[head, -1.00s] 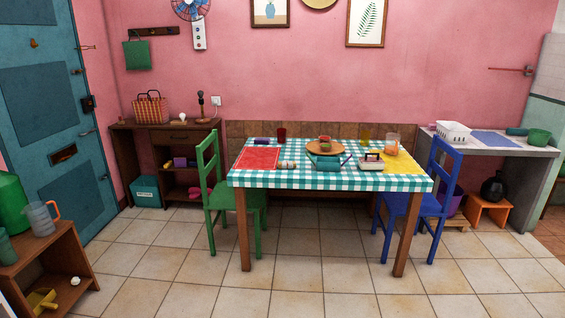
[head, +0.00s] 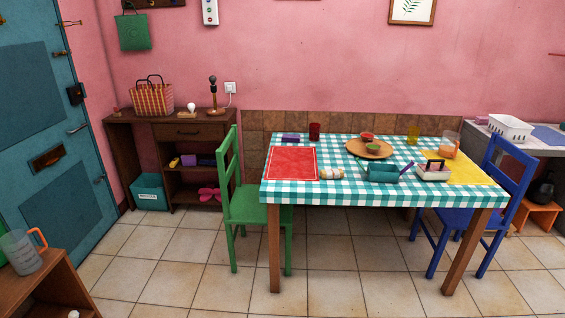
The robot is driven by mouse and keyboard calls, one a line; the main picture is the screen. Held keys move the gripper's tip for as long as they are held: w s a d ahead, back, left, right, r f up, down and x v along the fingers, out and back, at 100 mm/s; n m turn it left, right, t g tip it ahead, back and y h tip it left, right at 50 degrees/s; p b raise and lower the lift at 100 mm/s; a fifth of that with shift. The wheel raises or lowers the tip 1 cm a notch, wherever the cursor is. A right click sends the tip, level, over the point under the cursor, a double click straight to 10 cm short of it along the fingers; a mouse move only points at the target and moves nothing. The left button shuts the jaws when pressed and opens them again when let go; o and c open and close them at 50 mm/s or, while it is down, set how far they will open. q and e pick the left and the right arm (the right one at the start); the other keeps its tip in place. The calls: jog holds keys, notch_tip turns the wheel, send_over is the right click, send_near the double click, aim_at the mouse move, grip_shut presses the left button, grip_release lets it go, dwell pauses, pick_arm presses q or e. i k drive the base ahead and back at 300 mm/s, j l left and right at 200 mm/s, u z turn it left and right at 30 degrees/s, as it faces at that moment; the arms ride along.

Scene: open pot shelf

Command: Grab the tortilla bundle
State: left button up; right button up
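A small pale, beige-and-white bundle (head: 331,174) lies on the checked tablecloth of the table (head: 350,192), just right of the red placemat (head: 292,163). It looks like the tortilla bundle, but it is too small to be sure. A teal container (head: 382,173) lies to its right. Farther right is a pale box-like item with a dark handle (head: 433,173). Neither of my grippers is in view.
A green chair (head: 245,205) stands at the table's left end, a blue chair (head: 497,190) at its right. A wooden board with small bowls (head: 356,150) sits toward the back. A low wooden shelf (head: 45,285) is at front left. The tiled floor before the table is clear.

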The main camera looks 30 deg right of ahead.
aim_at(328, 174)
jog(key=i+j+z, duration=0.2)
jog(key=i, duration=0.3)
jog(key=i+z, duration=0.25)
jog(key=i, duration=0.25)
